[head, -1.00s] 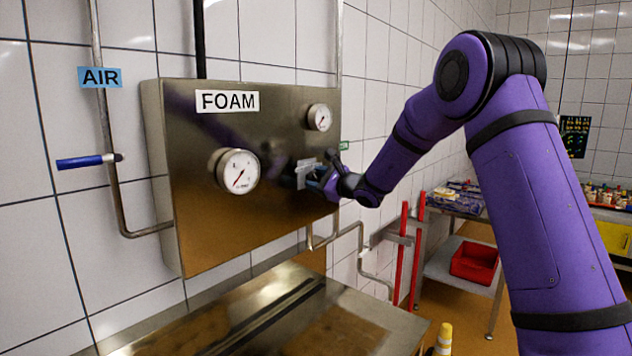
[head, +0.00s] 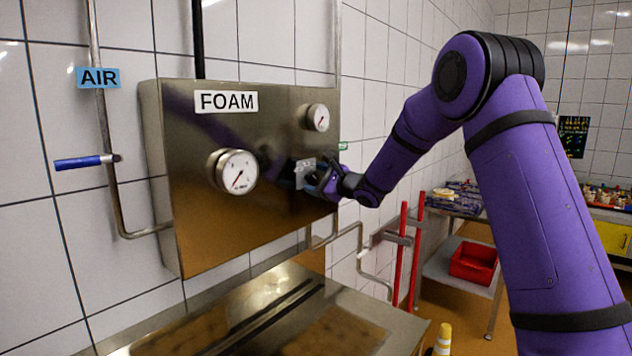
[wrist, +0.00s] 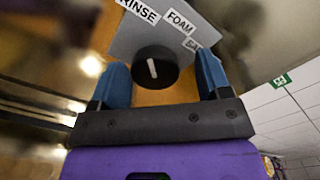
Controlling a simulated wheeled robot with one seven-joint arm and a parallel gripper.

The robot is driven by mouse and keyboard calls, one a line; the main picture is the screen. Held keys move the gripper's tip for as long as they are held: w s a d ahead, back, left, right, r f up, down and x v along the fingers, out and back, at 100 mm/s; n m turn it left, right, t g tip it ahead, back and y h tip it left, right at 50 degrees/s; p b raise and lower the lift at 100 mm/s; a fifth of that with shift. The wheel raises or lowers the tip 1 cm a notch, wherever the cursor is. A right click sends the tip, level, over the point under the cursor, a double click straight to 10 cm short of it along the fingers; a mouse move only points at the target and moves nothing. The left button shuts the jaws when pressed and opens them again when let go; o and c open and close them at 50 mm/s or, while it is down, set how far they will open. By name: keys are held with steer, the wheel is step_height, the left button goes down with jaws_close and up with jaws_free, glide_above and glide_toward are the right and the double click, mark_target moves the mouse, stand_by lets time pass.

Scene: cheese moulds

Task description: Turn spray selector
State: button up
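The spray selector is a round black knob (wrist: 156,72) with a white pointer mark, on a grey plate (wrist: 148,32) labelled RINSE, FOAM and a third partly hidden word starting "SA". The mark stands nearly upright in the wrist view. My gripper (wrist: 164,78) has its two blue fingers apart, one on each side of the knob. A gap shows at the right finger; I cannot tell if the left one touches. In the head view my gripper (head: 316,178) is at the plate (head: 304,172) on the steel cabinet (head: 250,225), hiding the knob.
Two dial gauges, a large one (head: 237,172) and a small one (head: 318,117), stick out from the cabinet near my gripper. A blue-handled valve (head: 85,162) is on the AIR pipe at left. Red upright bars (head: 400,255) and a red bin (head: 473,262) stand at right.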

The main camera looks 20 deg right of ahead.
steer(key=v, duration=1)
steer(key=shift+s+d, duration=0.25)
steer(key=shift+d, duration=0.05)
steer(key=s+a+r+n+g, duration=0.3)
steer(key=s+a+n+g, duration=0.25)
steer(key=s, duration=0.65)
steer(key=s+a+r+n+g, duration=0.2)
steer(key=s+a+n+g, duration=0.4)
steer(key=s, duration=0.6)
steer(key=s+d+f+n+t+h, duration=0.1)
steer(key=s+d+n+h, duration=0.3)
steer(key=s, duration=0.7)
steer(key=s+d+f+n+h, duration=0.2)
steer(key=s+d+n+h, duration=0.2)
steer(key=s, duration=0.7)
steer(key=shift+d+t+h, duration=0.35)
steer(key=shift+d+h, duration=0.55)
steer(key=shift+h, duration=0.1)
